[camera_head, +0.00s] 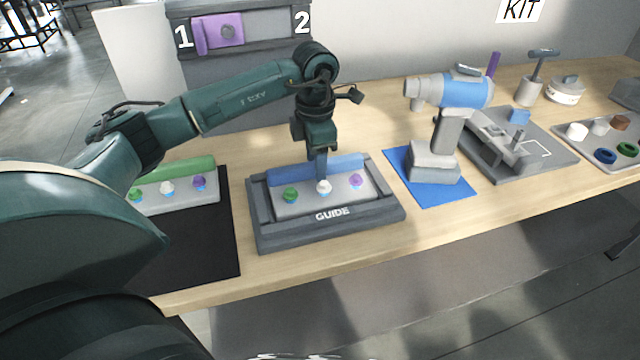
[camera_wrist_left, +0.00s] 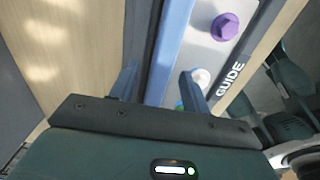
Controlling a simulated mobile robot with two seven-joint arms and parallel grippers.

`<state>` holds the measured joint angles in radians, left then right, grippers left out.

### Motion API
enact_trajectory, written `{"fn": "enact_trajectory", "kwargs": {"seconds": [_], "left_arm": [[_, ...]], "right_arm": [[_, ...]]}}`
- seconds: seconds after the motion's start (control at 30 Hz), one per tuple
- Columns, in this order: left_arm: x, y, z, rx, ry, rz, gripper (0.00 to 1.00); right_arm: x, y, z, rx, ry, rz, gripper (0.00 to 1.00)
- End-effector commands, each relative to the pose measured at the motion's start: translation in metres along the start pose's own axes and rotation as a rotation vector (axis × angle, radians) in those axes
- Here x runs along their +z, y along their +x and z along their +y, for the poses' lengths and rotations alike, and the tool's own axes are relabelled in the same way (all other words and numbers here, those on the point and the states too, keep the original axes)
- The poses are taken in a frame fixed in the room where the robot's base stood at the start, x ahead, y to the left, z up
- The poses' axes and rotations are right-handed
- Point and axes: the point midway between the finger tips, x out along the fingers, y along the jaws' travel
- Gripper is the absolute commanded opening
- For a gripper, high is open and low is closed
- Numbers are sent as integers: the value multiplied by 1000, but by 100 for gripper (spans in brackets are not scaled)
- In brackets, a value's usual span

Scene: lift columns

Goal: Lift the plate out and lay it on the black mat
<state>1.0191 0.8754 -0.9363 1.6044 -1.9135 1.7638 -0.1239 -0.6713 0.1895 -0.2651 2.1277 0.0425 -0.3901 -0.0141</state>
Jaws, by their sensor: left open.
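A grey plate (camera_head: 307,195) with a blue bar (camera_head: 346,166) along its back and green, white and purple knobs sits in the dark grey tray marked GUIDE (camera_head: 330,227). My left gripper (camera_head: 321,172) points down at the blue bar, near its middle. In the left wrist view, my left gripper (camera_wrist_left: 160,84) is open, with one finger on each side of the blue bar (camera_wrist_left: 173,50). I cannot tell whether the fingers touch it. The black mat (camera_head: 205,248) lies to the left, partly hidden by my arm. My right gripper is not in view.
A second plate (camera_head: 150,205) with a green bar (camera_head: 178,168) and similar knobs lies on the mat's back part. The mat's front is bare. A drill (camera_head: 448,92) stands on a blue mat (camera_head: 460,191) right of the guide. A rack (camera_head: 265,56) stands behind.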

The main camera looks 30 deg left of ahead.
Motion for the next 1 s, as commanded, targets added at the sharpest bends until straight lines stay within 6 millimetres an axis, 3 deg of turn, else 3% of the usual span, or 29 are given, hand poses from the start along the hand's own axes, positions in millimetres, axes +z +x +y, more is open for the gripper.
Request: {"fn": "enact_trajectory", "kwargs": {"seconds": [0.5, 1.0], "left_arm": [[0, 3, 0, 0, -1, 0, 46], [0, 3, 0, 0, -1, 0, 6]], "right_arm": [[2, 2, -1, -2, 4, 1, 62], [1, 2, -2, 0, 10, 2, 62]]}}
